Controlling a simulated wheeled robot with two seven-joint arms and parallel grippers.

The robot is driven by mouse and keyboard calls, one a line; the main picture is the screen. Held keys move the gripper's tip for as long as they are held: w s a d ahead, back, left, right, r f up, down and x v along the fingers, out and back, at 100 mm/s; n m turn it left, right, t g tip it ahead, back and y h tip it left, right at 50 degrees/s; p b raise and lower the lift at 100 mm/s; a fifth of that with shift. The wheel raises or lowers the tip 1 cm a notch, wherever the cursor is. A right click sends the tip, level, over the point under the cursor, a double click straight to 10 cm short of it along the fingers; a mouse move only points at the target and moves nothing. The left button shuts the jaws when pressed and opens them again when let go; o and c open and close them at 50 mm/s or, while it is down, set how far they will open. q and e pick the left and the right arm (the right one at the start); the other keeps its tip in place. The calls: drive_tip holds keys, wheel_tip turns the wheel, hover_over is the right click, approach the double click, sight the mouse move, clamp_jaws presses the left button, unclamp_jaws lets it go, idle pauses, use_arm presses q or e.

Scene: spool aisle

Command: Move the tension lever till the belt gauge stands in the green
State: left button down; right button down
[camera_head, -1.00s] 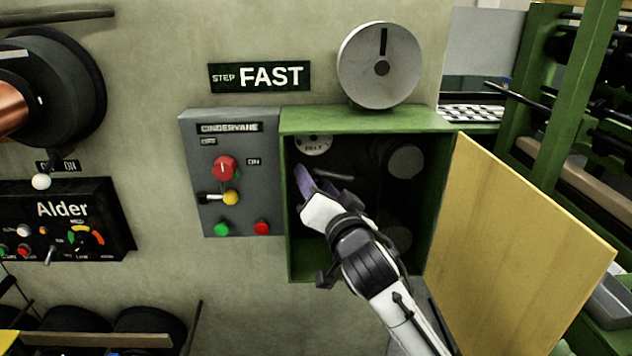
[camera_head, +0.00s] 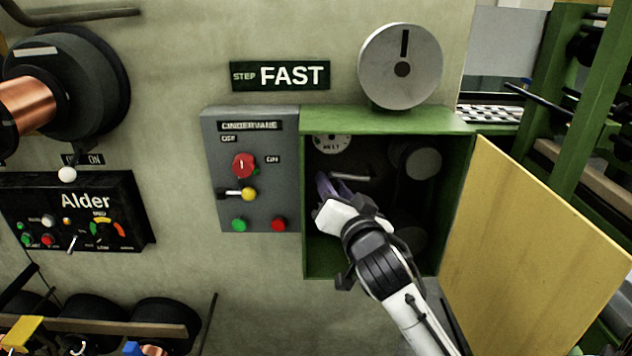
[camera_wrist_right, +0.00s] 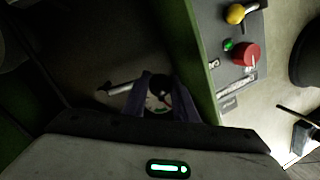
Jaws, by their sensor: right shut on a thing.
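The belt gauge (camera_head: 333,144) is a small white round dial at the upper left inside the open green cabinet; its needle is too small to read. In the right wrist view the gauge (camera_wrist_right: 156,104) is partly hidden between my fingers. The tension lever (camera_head: 350,177) shows as a thin pale bar below the gauge. In the wrist view the lever (camera_wrist_right: 122,88) runs to a dark knob between the fingers. My right gripper (camera_head: 325,187), with purple fingers, is inside the cabinet's left side and shut on the lever's knob end. My left gripper is out of view.
The yellow cabinet door (camera_head: 530,220) stands open to the right. The cabinet wall (camera_head: 303,240) is close to my right gripper's left side. A grey Cindervane switch panel (camera_head: 215,170) adjoins on the left. Dark pulleys (camera_head: 423,163) sit deeper inside, to the right.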

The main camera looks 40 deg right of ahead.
drive_tip(key=c, duration=1.4)
unclamp_jaws()
drive_tip(key=shift+c, duration=0.2)
drive_tip(key=shift+s, duration=0.1)
drive_tip(key=v, duration=1)
drive_tip(key=shift+a, duration=0.1)
drive_tip(key=s+a+f+n+g+y, duration=0.1)
drive_tip(key=a+f+n+g+y, duration=0.25)
drive_tip(key=f, duration=0.75)
drive_tip(key=s+a+f+n+y, duration=0.15)
drive_tip(key=a+f+n, duration=0.35)
drive_tip(key=f, duration=0.6)
drive_tip(key=s+a+f+n+g+y, duration=0.2)
drive_tip(key=s+a+f, duration=0.3)
drive_tip(key=f, duration=0.3)
drive_tip(key=s+a+f+n+g+y, duration=0.2)
drive_tip(key=s+a+f, duration=0.3)
drive_tip(key=s+f, duration=0.2)
wheel_tip(320, 180, down, 3)
drive_tip(key=shift+s+r, duration=0.2)
drive_tip(key=shift+s, duration=0.05)
